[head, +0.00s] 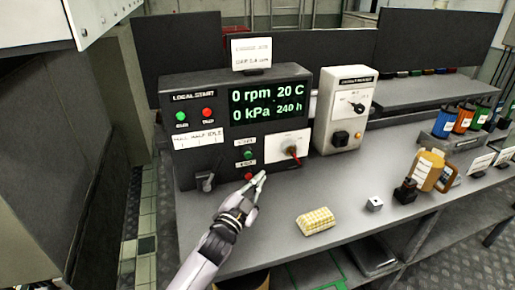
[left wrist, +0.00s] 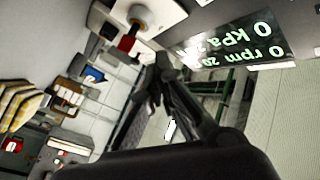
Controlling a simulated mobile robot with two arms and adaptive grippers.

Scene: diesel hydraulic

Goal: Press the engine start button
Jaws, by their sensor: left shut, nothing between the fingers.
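The dark control panel (head: 215,150) stands on the workbench, and its display (head: 268,103) reads 0 rpm, 20 C, 0 kPa, 240 h. A green button (head: 248,155) sits low on the panel's front under a small, blurred label. A red button (head: 249,176) is below it. My left gripper (head: 261,176) is shut and empty, with its fingertips in front of the panel, close to the red button and below the green one; I cannot tell whether it touches. In the left wrist view, its fingers (left wrist: 163,66) show near the display (left wrist: 240,45). My right gripper is not in view.
A red rotary handle (head: 292,151) is right of the buttons, and a grey switch box (head: 345,110) stands beside the panel. A yellow checked cloth (head: 315,221), a small metal cube (head: 374,204) and a yellow jug (head: 428,170) are on the bench.

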